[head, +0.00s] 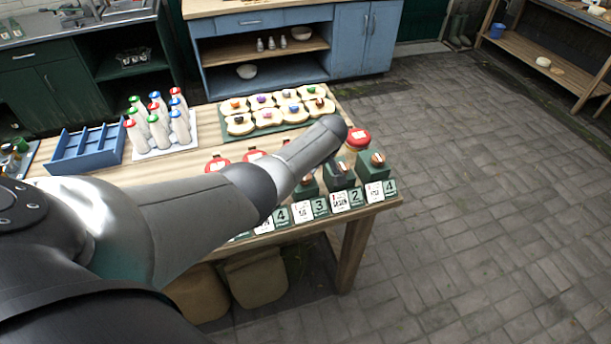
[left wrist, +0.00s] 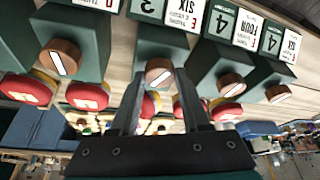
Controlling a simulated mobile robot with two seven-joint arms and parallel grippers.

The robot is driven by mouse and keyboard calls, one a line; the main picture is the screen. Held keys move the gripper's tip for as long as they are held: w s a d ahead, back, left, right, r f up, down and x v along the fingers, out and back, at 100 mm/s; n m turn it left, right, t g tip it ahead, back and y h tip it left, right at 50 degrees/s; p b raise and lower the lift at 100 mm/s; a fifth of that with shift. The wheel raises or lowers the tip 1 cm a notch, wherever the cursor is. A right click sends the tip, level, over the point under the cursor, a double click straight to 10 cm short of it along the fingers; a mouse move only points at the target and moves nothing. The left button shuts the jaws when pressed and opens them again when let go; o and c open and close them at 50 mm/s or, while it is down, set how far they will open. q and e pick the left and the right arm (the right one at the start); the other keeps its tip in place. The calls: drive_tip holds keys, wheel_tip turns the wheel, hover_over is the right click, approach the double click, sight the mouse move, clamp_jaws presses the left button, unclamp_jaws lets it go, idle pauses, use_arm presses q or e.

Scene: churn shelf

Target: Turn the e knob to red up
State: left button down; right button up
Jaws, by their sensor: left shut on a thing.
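Several dark green boxes with round brown knobs stand in a row along the table's front edge. The letters are too small for me to tell which knob is e. My left gripper (head: 341,172) is over the second box from the right in the head view. In the left wrist view its two fingers (left wrist: 158,105) are shut on a brown knob (left wrist: 159,71), one on each side. That knob has a pale stripe, tilted in the wrist view; I cannot make out its red side. The box (left wrist: 150,42) carries a number plate and card. My right gripper is not in view.
Neighbouring knobs (left wrist: 60,60) (left wrist: 231,85) sit close on both sides. Red round buttons (head: 358,138) stand behind the boxes. A tray of bread-like pieces (head: 300,125), white bottles (head: 158,122) and a blue rack (head: 85,152) are on the table (head: 215,140). The floor at right is clear.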

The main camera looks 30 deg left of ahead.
use_arm(q)
drive_tip(key=n+b, duration=0.1)
drive_tip(key=n+g+b, duration=0.1)
drive_tip(key=shift+f+n, duration=0.25)
drive_tip(key=shift+n, duration=0.05)
drive_tip(key=shift+w+r+n+g+b, duration=0.15)
drive_tip(key=shift+n+g+b, duration=0.35)
drive_tip(key=shift+n+b, duration=0.75)
drive_tip(key=shift+r, duration=0.1)
drive_tip(key=shift+c, duration=1.8)
unclamp_jaws()
